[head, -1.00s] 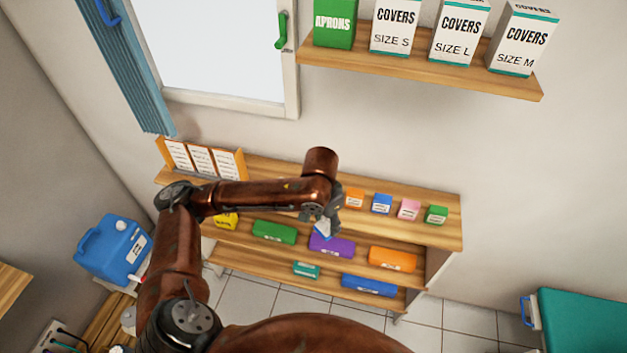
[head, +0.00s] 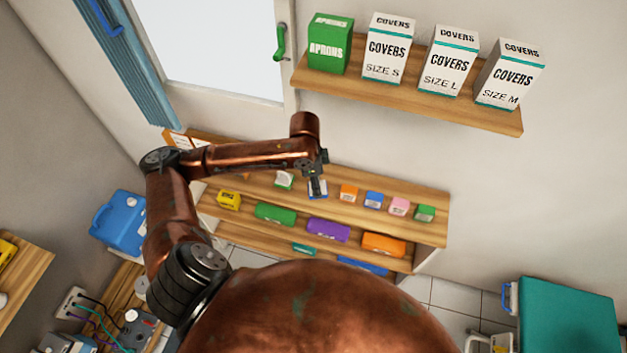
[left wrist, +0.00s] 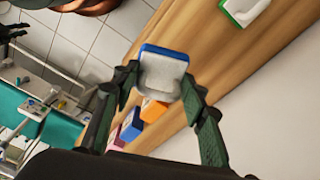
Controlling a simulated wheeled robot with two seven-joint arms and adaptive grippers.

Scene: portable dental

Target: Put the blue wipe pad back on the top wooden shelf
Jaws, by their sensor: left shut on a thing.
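The blue wipe pad (left wrist: 163,72), blue-edged with a whitish face, is between the fingers of my left gripper (left wrist: 160,88) in the left wrist view. In the head view my left gripper (head: 317,186) points down, shut on the pad, over the top board of the low wooden shelf unit (head: 426,231). I cannot tell whether the pad touches the board. A green-edged white pad (head: 284,180) lies on the same board just left of the gripper; it also shows in the left wrist view (left wrist: 243,10). My right gripper is not in view.
Right of the held pad stand small orange (head: 348,193), blue (head: 374,200), pink (head: 399,206) and green (head: 425,213) boxes. Coloured packs fill the lower board. A wall shelf (head: 400,90) with cover boxes hangs above. A blue jug (head: 120,222) stands left.

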